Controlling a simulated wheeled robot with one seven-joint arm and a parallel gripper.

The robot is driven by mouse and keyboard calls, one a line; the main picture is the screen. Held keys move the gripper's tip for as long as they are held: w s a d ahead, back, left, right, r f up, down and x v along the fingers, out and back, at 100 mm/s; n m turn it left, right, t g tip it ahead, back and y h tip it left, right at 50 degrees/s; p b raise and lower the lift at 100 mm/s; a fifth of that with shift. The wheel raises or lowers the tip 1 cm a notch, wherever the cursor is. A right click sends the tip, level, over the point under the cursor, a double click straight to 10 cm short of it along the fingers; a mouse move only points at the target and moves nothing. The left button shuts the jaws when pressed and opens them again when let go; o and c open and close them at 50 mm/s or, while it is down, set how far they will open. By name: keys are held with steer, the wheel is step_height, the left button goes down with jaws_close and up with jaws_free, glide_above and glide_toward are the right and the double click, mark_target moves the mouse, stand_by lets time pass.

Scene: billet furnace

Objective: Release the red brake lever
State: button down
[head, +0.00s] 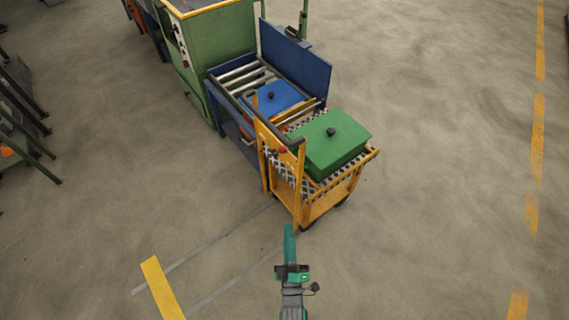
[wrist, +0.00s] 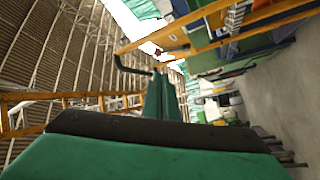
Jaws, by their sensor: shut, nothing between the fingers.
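The red brake lever (head: 282,150) is a small red spot at the upper frame of the orange cart (head: 318,210); its exact position is too small to tell. A small dark-red spot (wrist: 158,52) on the orange frame in the wrist view may be the same lever. My gripper (head: 289,228) is shut and empty, in front of the cart's near end and apart from the lever in the head view. Its green fingers (wrist: 160,78) show closed together in the wrist view, below the red spot.
A green box (head: 335,150) with a black knob sits on the cart. Behind are a blue box (head: 278,97), a roller table with a blue side panel (head: 295,58), and a green machine (head: 215,45). A black bar (wrist: 130,67) juts near my fingers. Floor right is clear.

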steer(key=w+n+t, duration=0.2)
steer(key=w+n, duration=0.2)
steer(key=w, duration=0.7)
steer(key=shift+r+y, duration=0.35)
steer(key=shift+y, duration=0.05)
steer(key=x, duration=1.4)
